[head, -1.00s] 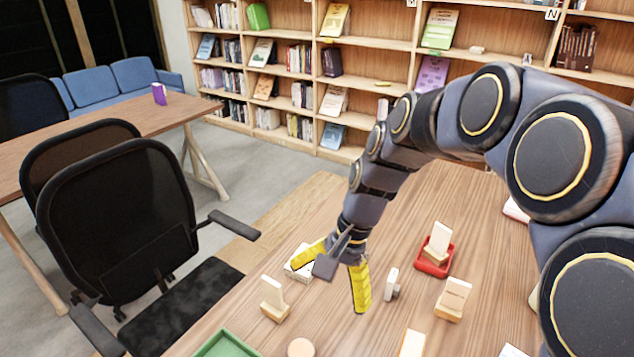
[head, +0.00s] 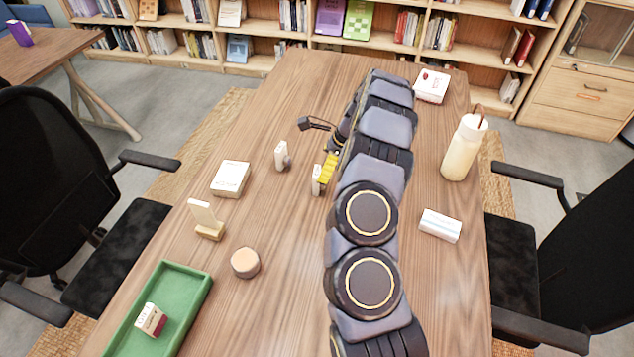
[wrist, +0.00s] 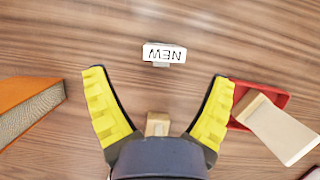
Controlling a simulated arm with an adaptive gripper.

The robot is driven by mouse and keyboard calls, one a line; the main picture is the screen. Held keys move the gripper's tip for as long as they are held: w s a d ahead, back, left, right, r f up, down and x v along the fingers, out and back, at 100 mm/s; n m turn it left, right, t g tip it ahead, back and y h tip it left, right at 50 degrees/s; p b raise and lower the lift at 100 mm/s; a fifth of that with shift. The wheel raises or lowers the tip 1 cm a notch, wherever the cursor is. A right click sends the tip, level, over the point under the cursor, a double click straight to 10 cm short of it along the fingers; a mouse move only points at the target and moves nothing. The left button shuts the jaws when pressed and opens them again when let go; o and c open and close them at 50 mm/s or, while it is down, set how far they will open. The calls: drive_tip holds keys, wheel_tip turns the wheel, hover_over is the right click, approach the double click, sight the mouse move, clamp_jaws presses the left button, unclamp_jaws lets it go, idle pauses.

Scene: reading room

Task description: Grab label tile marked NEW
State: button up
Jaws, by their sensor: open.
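In the wrist view, the white label tile marked NEW (wrist: 164,53) stands on the wood table just beyond my fingertips, its lettering upside down. My gripper (wrist: 158,76) is open and empty, with one yellow finger on each side below the tile; neither touches it. A small wooden block (wrist: 158,124) shows between the finger bases, partly hidden by the gripper body. In the head view, my arm hides most of the gripper; one yellow finger (head: 327,168) shows. Two small white upright pieces stand near it, and I cannot read either.
An orange-covered book (wrist: 25,105) lies at left. In the head view are a white box (head: 231,178), a green tray (head: 190,292) and a bottle (head: 464,148).

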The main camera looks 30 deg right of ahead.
sight(318, 171)
drive_tip(key=x, duration=0.6)
drive_tip(key=shift+w+a, duration=0.1)
drive_tip(key=shift+w, duration=0.2)
drive_tip(key=shift+r, duration=0.1)
drive_tip(key=c, duration=1.2)
